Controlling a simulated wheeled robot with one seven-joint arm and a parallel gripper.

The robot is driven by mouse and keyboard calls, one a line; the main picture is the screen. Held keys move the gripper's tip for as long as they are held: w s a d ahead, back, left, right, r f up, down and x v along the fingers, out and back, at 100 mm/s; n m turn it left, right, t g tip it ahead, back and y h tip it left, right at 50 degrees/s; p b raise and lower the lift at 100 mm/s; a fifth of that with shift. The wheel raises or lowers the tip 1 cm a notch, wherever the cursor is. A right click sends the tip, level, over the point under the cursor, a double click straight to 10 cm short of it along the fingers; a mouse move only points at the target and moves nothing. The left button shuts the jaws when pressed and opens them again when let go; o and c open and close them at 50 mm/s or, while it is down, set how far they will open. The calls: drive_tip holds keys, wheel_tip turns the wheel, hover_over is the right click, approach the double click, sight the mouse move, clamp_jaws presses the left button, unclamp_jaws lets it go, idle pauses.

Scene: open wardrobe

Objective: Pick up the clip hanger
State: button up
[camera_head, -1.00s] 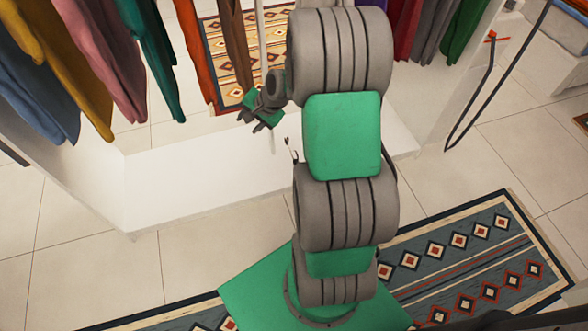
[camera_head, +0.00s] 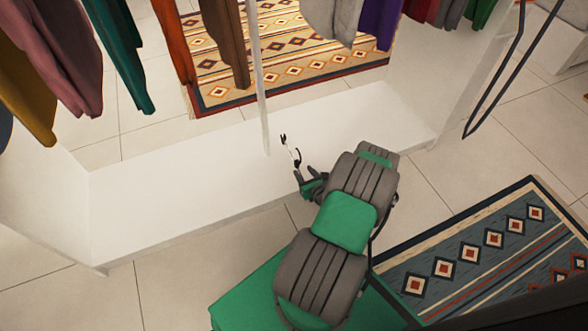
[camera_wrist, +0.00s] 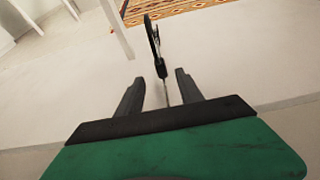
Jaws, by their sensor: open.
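The clip hanger (camera_head: 290,150) is a small thin thing with black clips and a pale bar, lying on the white wardrobe base (camera_head: 190,185). My gripper (camera_head: 303,174) is just at its near end in the head view. In the wrist view the hanger (camera_wrist: 153,45) runs away from me, with its near part between the two dark fingers of my gripper (camera_wrist: 160,90). The fingers are apart, with a gap on each side of the hanger. I cannot tell whether they touch it.
Clothes (camera_head: 125,50) hang along the back and left. A white post (camera_head: 259,90) stands behind the hanger. A patterned rug (camera_head: 210,88) lies beyond the base, and a blue-grey rug (camera_head: 480,250) lies at right. The base is clear to the left.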

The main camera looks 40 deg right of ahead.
sight(298, 166)
drive_tip(key=shift+w+f, duration=0.1)
drive_tip(key=shift+f, duration=0.5)
drive_tip(key=b+x, duration=0.1)
drive_tip(key=x, duration=0.1)
drive_tip(key=shift+w, duration=0.3)
drive_tip(key=b+x, duration=0.2)
drive_tip(key=x, duration=0.3)
drive_tip(key=shift+d+b, duration=0.1)
drive_tip(key=shift+b, duration=0.2)
drive_tip(key=shift+r, duration=0.1)
clamp_jaws()
